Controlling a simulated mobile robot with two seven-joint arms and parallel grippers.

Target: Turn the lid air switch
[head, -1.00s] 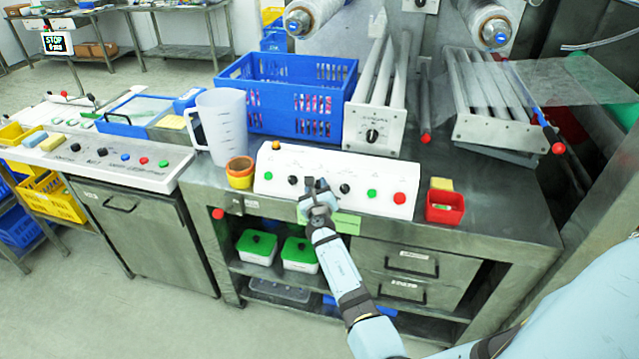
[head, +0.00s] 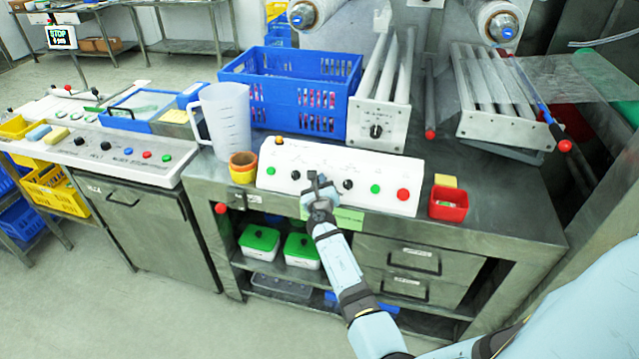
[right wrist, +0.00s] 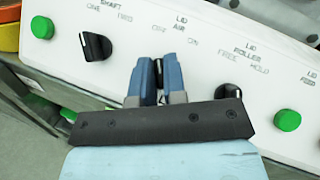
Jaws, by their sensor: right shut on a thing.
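The white control panel (head: 390,171) lies on the steel bench. In the right wrist view, the lid air switch (right wrist: 159,68) is a black knob under the printed words LID AIR, OFF and ON, mostly hidden by the fingers. My right gripper (right wrist: 158,78) has its two blue fingers on either side of this knob and is shut on it. In the head view my right gripper (head: 319,184) reaches the panel from the front and covers the switch. The knob's pointing direction cannot be made out. My left gripper is not in view.
The black shaft switch (right wrist: 95,46) and lid roller switch (right wrist: 229,92) flank the fingers closely. Green buttons (right wrist: 42,27) and a red button (head: 403,194) share the panel. A measuring jug (head: 228,120), blue crate (head: 262,97) and red box (head: 448,208) stand around it.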

